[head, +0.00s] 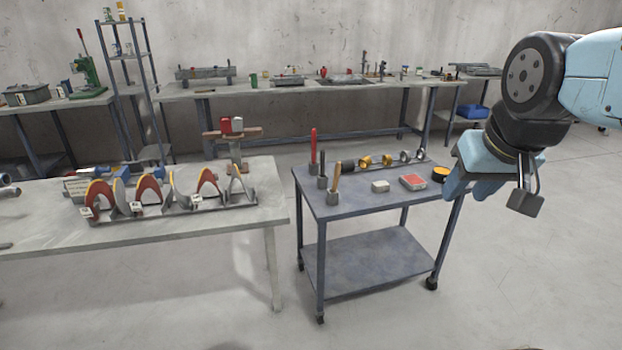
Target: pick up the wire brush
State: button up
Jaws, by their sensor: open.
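On the blue-grey cart (365,193), several tools stand upright in small grey holders at the left end. One has a wooden handle (336,177), one a long red handle (313,147), one a short dark handle (322,163). The wooden-handled one may be the wire brush, but its bristles are hidden or too small to tell. My gripper (466,190) is at the right of the picture, in front of the cart's right end. It is open, with nothing seen in it, well to the right of the handles and apart from them.
A white block (380,187), a red-topped box (413,182) and a yellow-black roll (440,174) lie on the cart; several rings stand along its back. A grey table (220,222) with a rack of curved parts stands left. A long workbench (300,88) lines the wall. Floor is clear in front.

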aim_at(338, 165)
jog(key=u, duration=0.05)
jog(key=i, duration=0.95)
jog(key=z, duration=0.1)
